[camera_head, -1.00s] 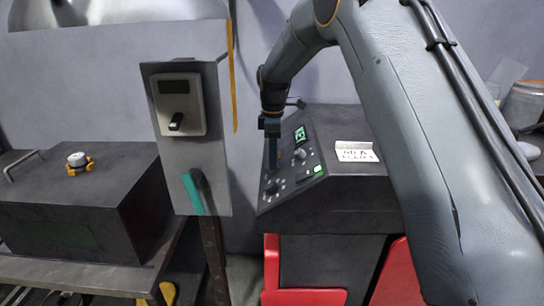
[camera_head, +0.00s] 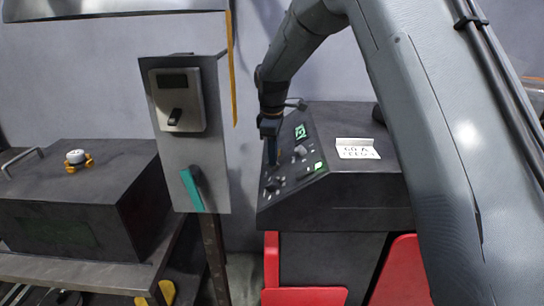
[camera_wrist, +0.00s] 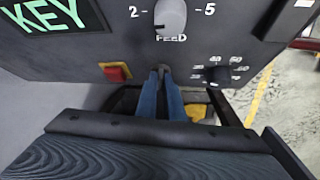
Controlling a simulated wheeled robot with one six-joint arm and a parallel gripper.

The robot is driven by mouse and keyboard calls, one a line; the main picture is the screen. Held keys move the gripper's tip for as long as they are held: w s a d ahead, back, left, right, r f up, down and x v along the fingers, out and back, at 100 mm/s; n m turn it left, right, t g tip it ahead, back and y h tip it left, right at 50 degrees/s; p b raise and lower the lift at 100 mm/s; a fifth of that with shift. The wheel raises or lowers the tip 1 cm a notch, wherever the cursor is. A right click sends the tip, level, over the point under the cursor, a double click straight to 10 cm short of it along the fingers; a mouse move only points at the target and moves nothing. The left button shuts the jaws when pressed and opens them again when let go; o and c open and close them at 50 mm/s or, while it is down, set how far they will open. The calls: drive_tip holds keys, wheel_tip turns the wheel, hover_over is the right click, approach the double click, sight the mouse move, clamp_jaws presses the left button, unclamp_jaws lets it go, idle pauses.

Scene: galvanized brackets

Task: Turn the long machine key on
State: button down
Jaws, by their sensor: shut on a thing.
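My gripper (camera_wrist: 160,78) has two blue fingers, closed together on a small grey piece (camera_wrist: 161,68) at the panel's lower edge in the wrist view. This piece appears to be the long machine key; the fingers hide most of it, so its angle cannot be told. In the head view my gripper (camera_head: 271,152) is at the left part of the sloping dark control panel (camera_head: 290,185). A green lit display (camera_wrist: 50,14) reading KEY is at the upper left in the wrist view.
The FEED knob (camera_wrist: 171,18) is just above the fingertips. A grey switch box (camera_head: 178,100) with a teal lever (camera_head: 191,188) stands left of the machine.

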drive_tip(key=m+b, duration=0.1)
drive_tip(key=m+t+b, duration=0.2)
drive_tip(key=shift+s+a+f+h, duration=0.25)
drive_tip(key=shift+s+f+h, duration=0.05)
drive_tip(key=shift+s+h, duration=0.1)
drive_tip(key=m+t+b, duration=0.1)
drive_tip(key=b, duration=0.2)
drive_tip(key=m+t+h+b, duration=0.1)
drive_tip(key=m+b, duration=0.1)
drive_tip(key=b, duration=0.2)
drive_tip(key=shift+s+a+f, duration=0.2)
drive_tip(key=shift+s, duration=0.1)
drive_tip(key=m+h+b, duration=0.1)
drive_tip(key=b, duration=0.1)
drive_tip(key=shift+a+t+b, duration=0.1)
drive_tip(key=shift+t+b, duration=0.25)
drive_tip(key=shift+t, duration=0.05)
drive_tip(key=shift+s+r+m+b, duration=0.15)
drive_tip(key=shift+m+b, duration=0.25)
drive_tip(key=shift+b, duration=0.2)
drive_tip(key=c, duration=1.9)
unclamp_jaws()
drive_tip(key=shift+o, duration=0.2)
wheel_tip(320, 180, up, 10)
drive_tip(key=shift+b, duration=0.4)
